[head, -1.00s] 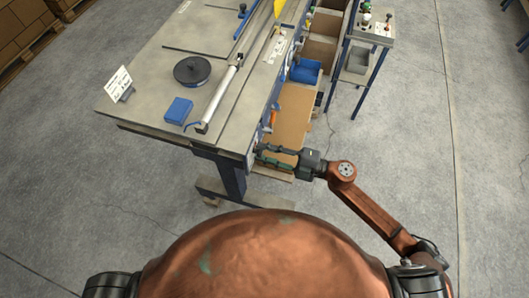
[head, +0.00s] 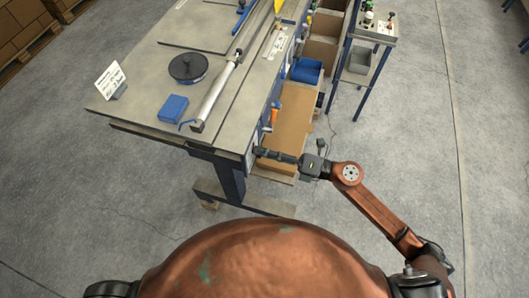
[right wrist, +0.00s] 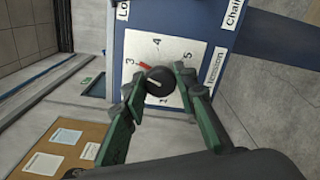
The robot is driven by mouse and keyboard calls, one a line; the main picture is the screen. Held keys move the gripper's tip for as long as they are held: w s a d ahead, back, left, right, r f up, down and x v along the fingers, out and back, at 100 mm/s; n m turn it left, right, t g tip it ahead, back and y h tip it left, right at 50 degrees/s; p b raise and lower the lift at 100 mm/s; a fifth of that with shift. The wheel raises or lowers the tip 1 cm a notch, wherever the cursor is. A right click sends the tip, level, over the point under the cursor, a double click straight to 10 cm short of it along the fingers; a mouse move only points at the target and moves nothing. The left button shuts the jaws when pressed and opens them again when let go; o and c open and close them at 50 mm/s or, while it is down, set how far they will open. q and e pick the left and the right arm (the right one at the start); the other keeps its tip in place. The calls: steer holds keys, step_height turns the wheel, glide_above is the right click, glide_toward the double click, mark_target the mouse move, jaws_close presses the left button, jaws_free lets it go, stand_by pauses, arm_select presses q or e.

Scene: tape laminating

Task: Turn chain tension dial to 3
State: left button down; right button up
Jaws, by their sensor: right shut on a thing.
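The chain tension dial is a white square plate (right wrist: 184,54) with black numerals on a blue panel, seen in the right wrist view. Its round black knob (right wrist: 160,81) sits near the middle of the plate. A red mark beside the knob lies near the 3. My right gripper (right wrist: 158,85) is shut on the knob, one green-backed finger on each side. In the head view, my right gripper (head: 262,153) reaches the side of the table (head: 142,108) just below its top; the dial is hidden there. My left gripper is out of view.
On the tabletop are a black disc (head: 188,68), a blue box (head: 173,108), a metal roller (head: 215,97) and a white sign (head: 110,80). A blue bin (head: 306,70) and a side stand (head: 361,65) are further back. The floor at right is clear.

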steer(key=shift+f+n, duration=0.1)
steer(key=shift+n, duration=0.5)
steer(key=o, duration=1.2)
steer(key=shift+c, duration=0.2)
steer(key=shift+d, duration=0.1)
steer(key=v, duration=1.1)
steer(key=shift+s+d, duration=0.2)
steer(key=shift+d, duration=0.15)
